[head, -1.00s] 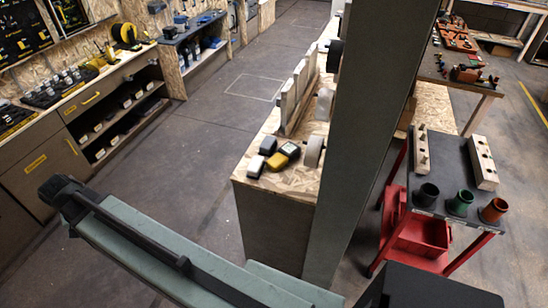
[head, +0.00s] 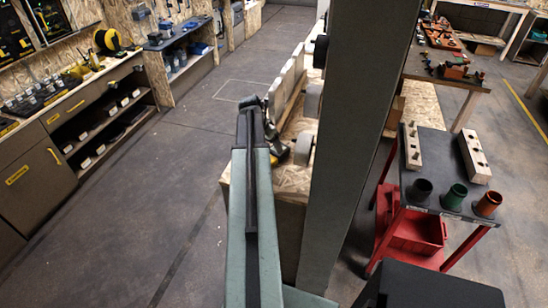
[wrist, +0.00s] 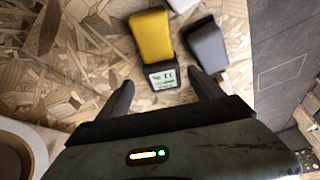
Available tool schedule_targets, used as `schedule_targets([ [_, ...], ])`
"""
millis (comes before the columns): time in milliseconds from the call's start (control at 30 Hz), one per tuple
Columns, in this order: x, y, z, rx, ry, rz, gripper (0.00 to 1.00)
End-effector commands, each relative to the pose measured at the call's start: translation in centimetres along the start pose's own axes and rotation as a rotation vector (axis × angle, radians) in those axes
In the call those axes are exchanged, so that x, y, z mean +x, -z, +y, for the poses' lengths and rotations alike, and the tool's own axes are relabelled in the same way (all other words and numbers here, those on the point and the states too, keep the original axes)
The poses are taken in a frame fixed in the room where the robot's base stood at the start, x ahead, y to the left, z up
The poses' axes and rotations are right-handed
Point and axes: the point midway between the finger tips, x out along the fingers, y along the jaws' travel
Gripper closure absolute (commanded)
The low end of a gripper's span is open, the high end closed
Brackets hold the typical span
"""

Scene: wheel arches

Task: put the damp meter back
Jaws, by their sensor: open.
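The yellow meter (wrist: 152,38) with a small lit screen at its near end lies on the chipboard bench top (wrist: 75,70) in the wrist view. I take it to be the damp meter. My gripper (wrist: 160,82) is open, with one finger on each side of the meter's screen end; nothing is gripped. Whether the fingers are level with it I cannot tell. In the head view my arm hides most of the meter and its surroundings.
A dark grey block (wrist: 207,45) lies close right of the meter, near the right finger. A white object (wrist: 182,4) is beyond it. A round white roll (wrist: 18,150) is at lower left. A grey post (head: 350,150) stands right of my arm. Bare chipboard lies left of the meter.

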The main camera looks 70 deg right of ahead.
Motion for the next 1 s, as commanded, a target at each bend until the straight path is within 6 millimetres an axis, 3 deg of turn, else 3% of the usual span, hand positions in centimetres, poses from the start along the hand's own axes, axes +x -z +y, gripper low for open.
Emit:
schedule_targets([
  [300,2.9,-0.2,-0.2,-0.002,0.001,0.000,0.24],
  [467,3.1,-0.1,-0.2,-0.002,0.001,0.000,0.24],
  [767,7.9,0.0,-0.2,-0.002,0.002,0.000,0.24],
  [1000,7.7,0.2,-0.1,-0.003,0.002,0.000,0.24],
])
